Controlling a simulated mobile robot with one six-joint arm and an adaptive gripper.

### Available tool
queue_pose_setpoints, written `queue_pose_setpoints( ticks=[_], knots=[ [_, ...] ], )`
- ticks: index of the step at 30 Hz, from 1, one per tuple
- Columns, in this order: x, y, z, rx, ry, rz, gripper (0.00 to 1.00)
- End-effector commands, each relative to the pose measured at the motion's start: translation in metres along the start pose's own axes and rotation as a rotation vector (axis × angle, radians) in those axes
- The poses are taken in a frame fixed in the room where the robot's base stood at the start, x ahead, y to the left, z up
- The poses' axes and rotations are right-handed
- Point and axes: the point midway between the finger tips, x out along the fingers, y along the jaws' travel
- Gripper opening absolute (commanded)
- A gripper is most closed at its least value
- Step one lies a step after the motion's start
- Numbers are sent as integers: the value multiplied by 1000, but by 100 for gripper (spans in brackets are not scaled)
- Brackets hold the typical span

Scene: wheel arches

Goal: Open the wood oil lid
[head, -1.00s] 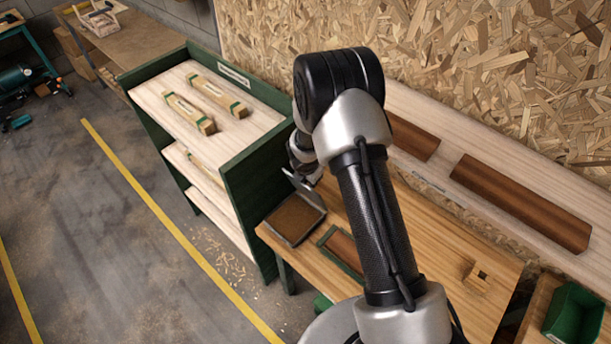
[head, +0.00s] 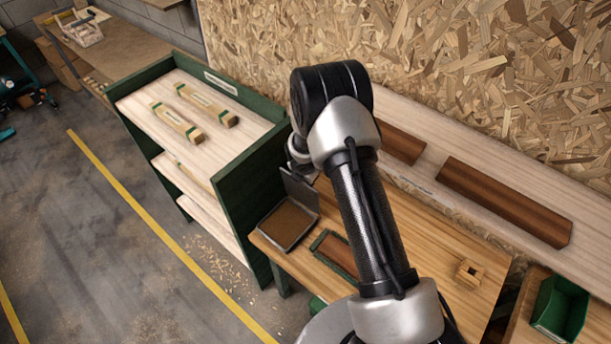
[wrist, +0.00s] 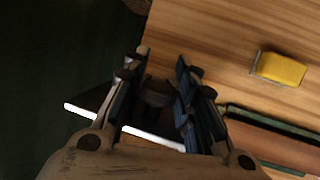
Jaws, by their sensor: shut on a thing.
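The wood oil box (head: 288,222) is a shallow grey square container with brown contents, at the left end of the wooden workbench. Its dark flat lid (head: 300,188) stands raised steeply at the box's far edge, partly behind my arm. In the wrist view the lid (wrist: 92,108) is a dark panel with bright edges under my fingers. My gripper (wrist: 160,62) is shut on a dark rounded part, apparently the lid's handle, between its fingers. In the head view my arm mostly hides the gripper.
A green-framed tray with a brown board (head: 337,250) lies right of the box. A yellow block (wrist: 280,70) sits on the bench. A green shelf unit (head: 245,170) stands close on the left. A small wooden block (head: 468,272) and a green bin (head: 560,310) are to the right.

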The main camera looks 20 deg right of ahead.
Motion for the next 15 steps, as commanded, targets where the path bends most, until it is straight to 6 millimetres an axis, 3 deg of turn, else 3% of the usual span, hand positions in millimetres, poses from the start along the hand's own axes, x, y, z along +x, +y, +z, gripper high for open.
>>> queue_pose_setpoints(
  ticks=[1,11,15],
  knots=[
    [-3,2,7,4,-13,2,26],
    [-2,2,4,3,-7,2,48],
    [-2,1,3,2,-6,2,49]
  ],
)
